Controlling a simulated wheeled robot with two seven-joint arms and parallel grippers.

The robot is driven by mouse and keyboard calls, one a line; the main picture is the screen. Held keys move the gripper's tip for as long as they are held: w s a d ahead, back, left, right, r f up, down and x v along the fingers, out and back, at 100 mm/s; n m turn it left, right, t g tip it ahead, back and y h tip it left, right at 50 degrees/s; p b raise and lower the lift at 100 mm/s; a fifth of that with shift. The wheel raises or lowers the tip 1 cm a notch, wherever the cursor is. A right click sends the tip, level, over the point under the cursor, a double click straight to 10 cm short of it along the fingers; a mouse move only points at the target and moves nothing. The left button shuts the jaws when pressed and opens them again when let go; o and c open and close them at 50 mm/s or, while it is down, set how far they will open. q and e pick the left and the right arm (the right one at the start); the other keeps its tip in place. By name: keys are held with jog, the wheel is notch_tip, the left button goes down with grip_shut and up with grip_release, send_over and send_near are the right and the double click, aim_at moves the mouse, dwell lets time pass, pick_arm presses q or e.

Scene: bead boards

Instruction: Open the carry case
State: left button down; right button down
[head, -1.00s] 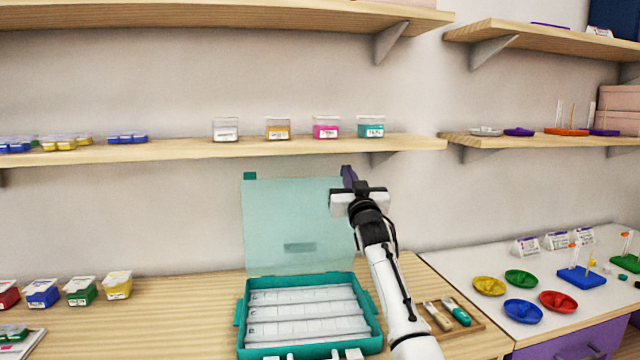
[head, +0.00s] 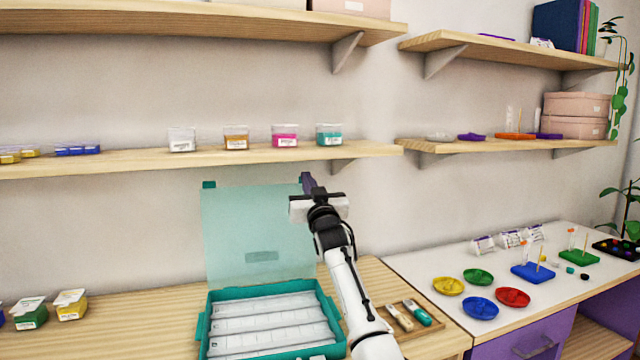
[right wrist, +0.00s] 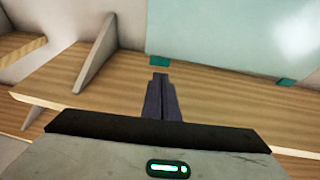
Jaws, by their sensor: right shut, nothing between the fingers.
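The carry case (head: 208,318) stands open on the wooden table, a teal tray with several pale compartment rows inside. Its translucent teal lid (head: 238,222) stands upright at the back of the tray. The lid also shows in the right wrist view (right wrist: 220,35). My right gripper (head: 307,181) is shut and empty at the lid's upper right corner. In the right wrist view its closed dark fingers (right wrist: 160,98) lie below the lid's edge in the picture; I cannot tell whether they touch it. My left gripper is not in view.
A wooden shelf (head: 110,164) with several small tubs runs just above the lid, with a bracket (head: 343,165) near my gripper. A small tray with two tools (head: 408,316) lies right of the case. Coloured dishes (head: 480,308) sit on the white table.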

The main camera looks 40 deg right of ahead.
pick_arm(q)
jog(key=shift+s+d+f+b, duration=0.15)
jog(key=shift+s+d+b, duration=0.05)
jog(key=shift+b, duration=0.15)
pick_arm(e)
jog(key=s+a+r, duration=0.1)
jog(key=s+a, duration=0.4)
jog(key=s, duration=0.6)
jog(key=shift+a+r, duration=0.15)
jog(key=shift+a, duration=0.15)
